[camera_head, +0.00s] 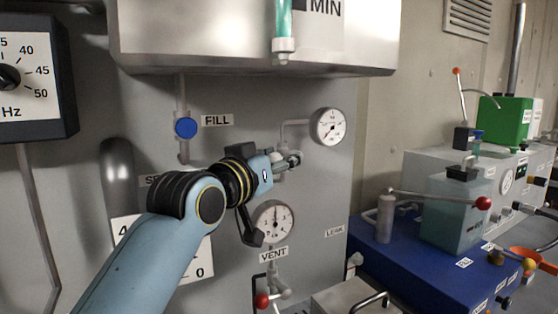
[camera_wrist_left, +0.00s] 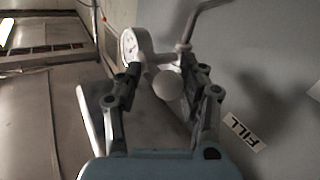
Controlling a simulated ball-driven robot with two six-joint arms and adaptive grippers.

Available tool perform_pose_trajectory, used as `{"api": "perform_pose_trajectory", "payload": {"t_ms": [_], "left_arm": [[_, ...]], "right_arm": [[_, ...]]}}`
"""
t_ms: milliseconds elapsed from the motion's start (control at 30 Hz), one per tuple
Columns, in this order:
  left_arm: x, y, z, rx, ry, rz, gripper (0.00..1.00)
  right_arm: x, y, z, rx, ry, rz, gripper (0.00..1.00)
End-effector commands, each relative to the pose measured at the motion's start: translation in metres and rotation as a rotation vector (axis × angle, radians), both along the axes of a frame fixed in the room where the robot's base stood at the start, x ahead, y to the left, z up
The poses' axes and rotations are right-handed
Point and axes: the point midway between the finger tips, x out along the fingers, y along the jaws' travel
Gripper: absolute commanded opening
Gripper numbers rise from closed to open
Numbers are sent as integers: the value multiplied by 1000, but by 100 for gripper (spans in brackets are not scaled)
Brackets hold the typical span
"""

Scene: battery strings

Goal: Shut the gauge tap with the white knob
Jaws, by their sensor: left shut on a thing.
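The white knob (camera_wrist_left: 168,85) of the gauge tap sits between the two fingers of my left gripper (camera_wrist_left: 160,82) in the left wrist view. In the head view my left gripper (camera_head: 288,162) is at the wall panel, below the pipe of the upper round gauge (camera_head: 328,127), and is shut on the knob. The gripper and wrist hide most of the tap there, so its handle angle cannot be told. The same gauge shows beyond the fingers in the left wrist view (camera_wrist_left: 130,45). My right gripper is not in view.
A blue knob (camera_head: 185,128) marked FILL is left of my wrist. A second gauge (camera_head: 273,222) is just below the gripper, with a red knob (camera_head: 262,300) under the VENT label. A blue bench (camera_head: 400,262) with a red-ended lever (camera_head: 483,203) stands right.

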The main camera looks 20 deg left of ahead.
Motion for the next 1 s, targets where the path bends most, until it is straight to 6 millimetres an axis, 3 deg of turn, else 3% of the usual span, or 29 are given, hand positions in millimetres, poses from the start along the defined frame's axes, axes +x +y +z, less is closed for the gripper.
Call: {"api": "perform_pose_trajectory", "payload": {"t_ms": [267, 1000], "left_arm": [[0, 1, -5, -27, -41, 2, 7], [5, -3, -25, -327, -423, 1, 7]], "right_arm": [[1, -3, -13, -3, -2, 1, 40], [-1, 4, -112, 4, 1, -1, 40]]}}
